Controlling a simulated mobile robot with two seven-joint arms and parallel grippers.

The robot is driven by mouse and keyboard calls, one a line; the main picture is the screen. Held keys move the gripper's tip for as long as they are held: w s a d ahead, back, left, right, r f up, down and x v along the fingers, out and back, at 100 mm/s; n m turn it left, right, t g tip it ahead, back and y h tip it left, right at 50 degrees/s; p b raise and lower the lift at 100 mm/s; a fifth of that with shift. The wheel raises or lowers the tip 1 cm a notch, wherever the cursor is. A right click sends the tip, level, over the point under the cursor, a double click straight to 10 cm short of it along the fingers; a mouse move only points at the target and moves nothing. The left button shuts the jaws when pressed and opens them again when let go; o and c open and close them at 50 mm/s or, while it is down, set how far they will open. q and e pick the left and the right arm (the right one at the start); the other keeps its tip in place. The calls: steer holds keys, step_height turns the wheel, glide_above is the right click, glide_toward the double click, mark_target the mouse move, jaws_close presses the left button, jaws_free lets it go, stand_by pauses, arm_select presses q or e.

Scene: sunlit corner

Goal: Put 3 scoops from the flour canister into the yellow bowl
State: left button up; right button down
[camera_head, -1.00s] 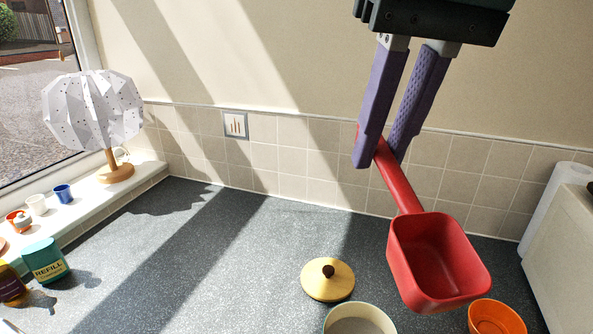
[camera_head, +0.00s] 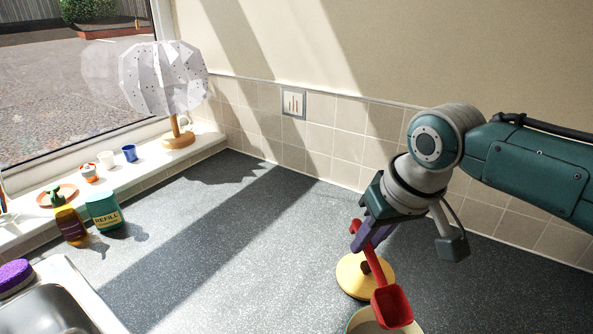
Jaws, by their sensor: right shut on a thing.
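My right gripper (camera_head: 363,241) is shut on the handle of a red scoop (camera_head: 391,306). The scoop slants down to the right, its cup at the lower end. No flour shows in the cup. The cup overlaps the edge of a round, pale-rimmed vessel (camera_head: 356,318) at the bottom edge of the picture. I cannot tell whether that vessel is the flour canister or the yellow bowl, or how high the scoop is above it. Its inside is mostly hidden. A yellow lid (camera_head: 350,276) with a dark knob lies on the counter behind the scoop. My left gripper is out of view.
The speckled counter (camera_head: 230,250) is clear in the middle. At left are a teal refill pack (camera_head: 104,211), a pump bottle (camera_head: 68,219), and a sink (camera_head: 45,312) with a purple sponge (camera_head: 14,277). A lamp (camera_head: 165,80) and small cups stand on the sill.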

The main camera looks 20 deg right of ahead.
mark_target(379, 265)
steer(key=shift+s+d+f+t, duration=0.1)
steer(key=shift+s+f+t, duration=0.25)
steer(key=shift+s, duration=0.1)
steer(key=s+f+t+b, duration=0.2)
steer(key=f+t, duration=0.1)
steer(key=shift+s+f, duration=0.2)
steer(key=shift+f, duration=0.05)
steer(key=shift+w+f+g+b, duration=0.2)
steer(key=shift+f+g+b, duration=0.6)
steer(key=shift+b, duration=0.15)
steer(key=shift+w+r+g+p, duration=0.4)
steer(key=shift+r+g+p, duration=0.05)
steer(key=shift+r, duration=0.15)
steer(key=shift+w+r+g+b, duration=0.1)
steer(key=shift+w+g+b, duration=0.45)
steer(key=shift+g, duration=0.45)
steer(key=g+b, duration=0.1)
steer(key=b, duration=0.1)
steer(key=shift+w+g+b, duration=0.25)
steer(key=shift+g+b, duration=0.15)
steer(key=g+b, duration=0.1)
steer(key=b, duration=0.2)
steer(key=shift+w+r, duration=0.25)
steer(key=shift+r+b, duration=0.15)
steer(key=shift+b, duration=0.35)
steer(key=shift+r+g, duration=0.15)
steer(key=shift+g, duration=0.15)
